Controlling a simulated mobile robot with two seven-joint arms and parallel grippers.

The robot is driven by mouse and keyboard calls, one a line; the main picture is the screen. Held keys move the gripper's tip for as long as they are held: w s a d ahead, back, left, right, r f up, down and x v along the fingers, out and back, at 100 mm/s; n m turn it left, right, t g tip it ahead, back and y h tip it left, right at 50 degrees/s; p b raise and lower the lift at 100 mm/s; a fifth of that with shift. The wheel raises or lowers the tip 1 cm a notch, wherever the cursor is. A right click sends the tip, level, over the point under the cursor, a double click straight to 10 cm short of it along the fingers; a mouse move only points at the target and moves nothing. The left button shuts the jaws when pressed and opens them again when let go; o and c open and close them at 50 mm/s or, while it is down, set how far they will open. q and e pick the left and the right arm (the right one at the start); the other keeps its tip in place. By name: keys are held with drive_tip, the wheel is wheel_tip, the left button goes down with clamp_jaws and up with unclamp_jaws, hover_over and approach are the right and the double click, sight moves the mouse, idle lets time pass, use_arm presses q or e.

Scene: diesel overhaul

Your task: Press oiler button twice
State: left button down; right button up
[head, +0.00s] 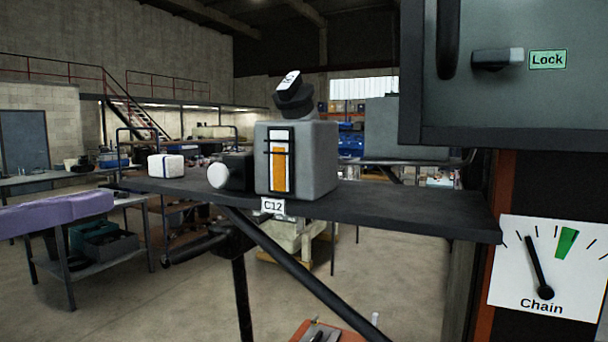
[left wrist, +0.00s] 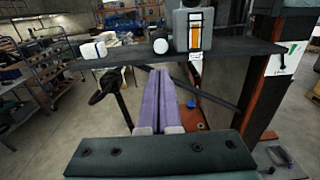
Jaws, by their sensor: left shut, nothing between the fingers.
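The oiler is a grey box (head: 318,160) on a dark shelf (head: 400,205), with an amber sight gauge (head: 280,165), a tilted black cap (head: 293,95) and a C12 tag (head: 272,206). A black block with a round white button (head: 218,176) adjoins its left side. The button also shows in the left wrist view (left wrist: 160,46). My left gripper (head: 110,200) has purple fingers, closed together and empty, left of the button and apart from it. In the left wrist view its fingers (left wrist: 158,72) point toward the shelf below the button. My right gripper is not in view.
A white block with a dark band (head: 166,166) stands on the shelf left of the button. A diagonal brace (head: 300,280) runs under the shelf. A grey cabinet with a Lock label (head: 547,60) overhangs at right, above a Chain dial (head: 548,265), its needle left of the green band.

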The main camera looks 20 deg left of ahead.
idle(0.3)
use_arm(q)
drive_tip(key=p, duration=0.6)
approach(215, 176)
drive_tip(key=w, duration=0.6)
drive_tip(key=shift+d+r, duration=0.1)
drive_tip(key=shift+r, duration=0.1)
drive_tip(key=shift+w+d+f+p, duration=0.1)
drive_tip(key=shift+w+f+p, duration=0.05)
drive_tip(key=shift+w+p, duration=0.25)
